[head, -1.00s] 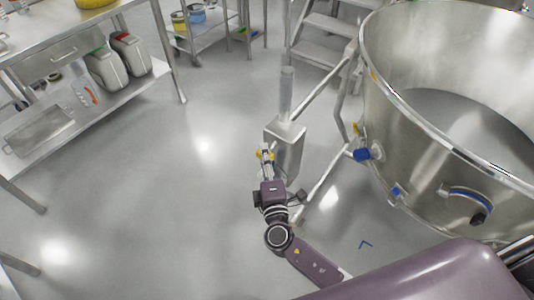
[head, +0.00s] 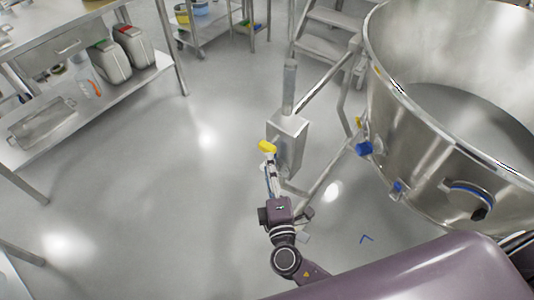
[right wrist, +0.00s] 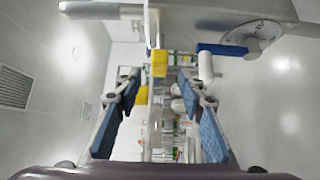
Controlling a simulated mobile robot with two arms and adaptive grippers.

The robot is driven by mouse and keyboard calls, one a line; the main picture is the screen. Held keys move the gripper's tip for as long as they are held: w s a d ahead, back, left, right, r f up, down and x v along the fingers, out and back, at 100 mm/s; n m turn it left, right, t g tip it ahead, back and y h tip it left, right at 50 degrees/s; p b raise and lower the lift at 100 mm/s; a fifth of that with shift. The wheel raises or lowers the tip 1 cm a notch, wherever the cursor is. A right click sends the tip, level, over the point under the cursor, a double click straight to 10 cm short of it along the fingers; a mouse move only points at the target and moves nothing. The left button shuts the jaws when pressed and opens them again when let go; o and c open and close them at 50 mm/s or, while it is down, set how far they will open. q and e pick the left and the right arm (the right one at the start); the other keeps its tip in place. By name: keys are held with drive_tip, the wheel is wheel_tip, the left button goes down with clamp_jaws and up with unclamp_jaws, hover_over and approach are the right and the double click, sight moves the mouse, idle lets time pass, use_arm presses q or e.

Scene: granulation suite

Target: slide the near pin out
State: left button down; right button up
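A yellow pin handle (head: 267,146) shows at the left side of the grey metal block (head: 288,142) on the post in the head view. My right gripper (head: 269,164) reaches up from below, its fingertips just beneath the yellow handle. In the right wrist view, the fingers of the right gripper (right wrist: 158,82) stand wide apart with blue pads. A yellow piece (right wrist: 160,63) shows between and beyond the fingertips, and a second yellow piece (right wrist: 142,95) shows to its left. Whether a finger touches the handle I cannot tell. My left gripper is not in view.
A large steel vessel (head: 420,125) with blue fittings stands right of the block. Metal steps (head: 330,38) stand behind. A steel table with a lower shelf (head: 110,95) stands at the left. The floor between is clear.

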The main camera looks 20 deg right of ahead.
drive_tip(key=s, duration=0.5)
drive_tip(key=shift+s+a, duration=0.15)
drive_tip(key=shift+a, duration=0.2)
drive_tip(key=s+d+f+m+g, duration=0.1)
drive_tip(key=s+d+f+g, duration=0.2)
drive_tip(key=f, duration=0.7)
drive_tip(key=s+d+f+m+g, duration=0.1)
drive_tip(key=s+d+f+g, duration=0.15)
drive_tip(key=f, duration=0.75)
drive_tip(key=s+d+f+m+g, duration=0.1)
drive_tip(key=s+d+f+g, duration=0.25)
drive_tip(key=f, duration=0.55)
drive_tip(key=s+f+m+g, duration=0.2)
drive_tip(key=s+f, duration=0.4)
drive_tip(key=s, duration=0.3)
drive_tip(key=s+f+m+g+y, duration=0.1)
drive_tip(key=s+f+m+g, duration=0.2)
drive_tip(key=s, duration=0.6)
drive_tip(key=s+d+f+m+g+y, duration=0.1)
drive_tip(key=s+f+m+g, duration=0.1)
drive_tip(key=s+f+m, duration=0.4)
drive_tip(key=s+f, duration=0.3)
drive_tip(key=s, duration=0.1)
drive_tip(key=shift+g, duration=0.4)
drive_tip(key=shift+s+d, duration=0.1)
drive_tip(key=shift+c, duration=0.4)
